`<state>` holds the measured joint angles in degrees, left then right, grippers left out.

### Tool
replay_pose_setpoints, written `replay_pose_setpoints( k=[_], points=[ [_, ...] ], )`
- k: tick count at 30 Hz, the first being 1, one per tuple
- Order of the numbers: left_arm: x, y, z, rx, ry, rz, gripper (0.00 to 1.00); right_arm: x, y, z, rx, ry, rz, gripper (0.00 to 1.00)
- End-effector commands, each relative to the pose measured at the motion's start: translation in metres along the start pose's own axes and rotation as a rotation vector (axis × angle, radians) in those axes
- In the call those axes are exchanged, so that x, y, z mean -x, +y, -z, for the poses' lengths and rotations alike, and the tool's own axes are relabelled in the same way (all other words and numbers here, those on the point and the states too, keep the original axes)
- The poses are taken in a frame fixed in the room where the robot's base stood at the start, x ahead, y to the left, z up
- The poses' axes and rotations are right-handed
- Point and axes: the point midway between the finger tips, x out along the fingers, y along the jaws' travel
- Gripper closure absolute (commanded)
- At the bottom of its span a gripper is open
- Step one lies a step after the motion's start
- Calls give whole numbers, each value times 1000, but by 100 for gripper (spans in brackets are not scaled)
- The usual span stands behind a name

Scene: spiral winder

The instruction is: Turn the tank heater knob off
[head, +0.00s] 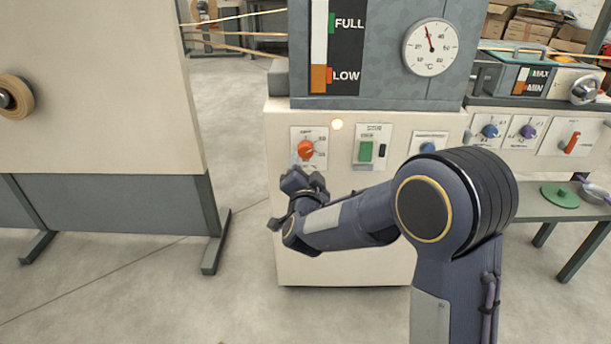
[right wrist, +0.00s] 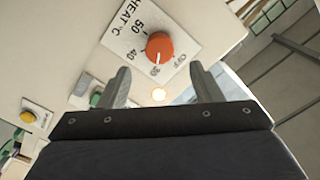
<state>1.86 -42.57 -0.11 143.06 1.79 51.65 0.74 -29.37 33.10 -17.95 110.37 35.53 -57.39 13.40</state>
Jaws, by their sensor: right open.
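The tank heater knob (head: 306,149) is a round orange dial on a white plate on the cream cabinet front. In the right wrist view the knob (right wrist: 159,46) has a white pointer line towards the 30 mark; the plate (right wrist: 128,30) reads HEAT °C, with 50, 40, 30 and OFF around the knob. My right gripper (head: 298,180) is just below and in front of the knob in the head view. In the right wrist view its open fingers (right wrist: 160,78) are apart and empty, with the knob beyond their tips, not touched. My left gripper is not in view.
A small lamp (head: 337,124) glows beside the knob plate. A green switch (head: 366,151) and a blue knob (head: 428,148) are to the right. The grey tank (head: 380,60) above has a LOW/FULL gauge and a thermometer (head: 431,47). Open floor (head: 235,130) lies left of the cabinet.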

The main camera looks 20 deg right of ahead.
Motion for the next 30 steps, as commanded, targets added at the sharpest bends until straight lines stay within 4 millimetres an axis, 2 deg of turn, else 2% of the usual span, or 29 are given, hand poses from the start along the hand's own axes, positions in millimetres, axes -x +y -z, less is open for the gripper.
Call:
replay_pose_setpoints(
  k=[5, 12, 16, 21, 27, 28, 30],
  points=[
    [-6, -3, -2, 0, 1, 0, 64, -16, 2, -3, 1, 24, 3, 41],
    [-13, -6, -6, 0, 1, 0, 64, -55, 2, -2, 2, 22, 3, 41],
    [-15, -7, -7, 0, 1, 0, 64, -70, 1, -1, 2, 21, 3, 41],
    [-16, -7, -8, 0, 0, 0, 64, -78, 1, -1, 3, 19, 3, 41],
    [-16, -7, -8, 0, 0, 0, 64, -79, 1, 0, 3, 19, 3, 41],
    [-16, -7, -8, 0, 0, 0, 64, -79, 1, 0, 3, 19, 3, 43],
    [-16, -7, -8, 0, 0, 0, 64, -78, 1, 0, 3, 19, 3, 52]
  ],
)
